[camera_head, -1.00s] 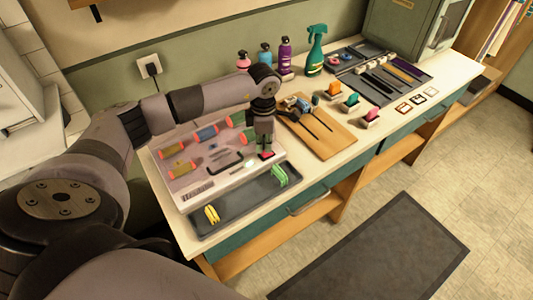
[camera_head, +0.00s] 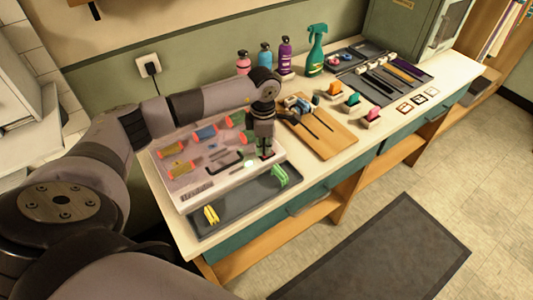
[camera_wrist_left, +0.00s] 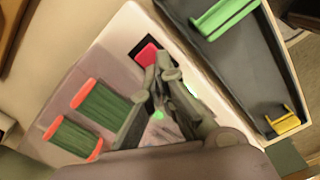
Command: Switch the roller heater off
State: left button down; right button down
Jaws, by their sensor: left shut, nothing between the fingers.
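The roller heater (camera_head: 222,183) is a pale box on the near left of the counter, with several coloured rollers with red ends on top. Its red rocker switch (camera_wrist_left: 146,55) sits in a dark recess near one corner, partly covered by my fingers in the wrist view. A green light glows on the heater (camera_wrist_left: 159,114). My left gripper (camera_head: 265,156) is shut and empty, pointing down with its fingertips (camera_wrist_left: 163,66) at the switch; whether they touch it I cannot tell. My right gripper is not in view.
A dark tray (camera_head: 240,205) with a yellow clip (camera_head: 211,214) and a green clip (camera_head: 279,176) lies along the heater's front. A wooden board (camera_head: 325,137) with tools is at its right. Bottles, including a green spray bottle (camera_head: 316,52), stand behind.

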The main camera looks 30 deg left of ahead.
pick_arm(q)
jog(key=shift+s+f, duration=0.1)
jog(key=shift+f, duration=0.15)
jog(key=shift+r+p, duration=0.4)
jog(key=shift+r, duration=0.4)
jog(key=shift+r+p, duration=1.5)
jog(key=shift+r, duration=1.25)
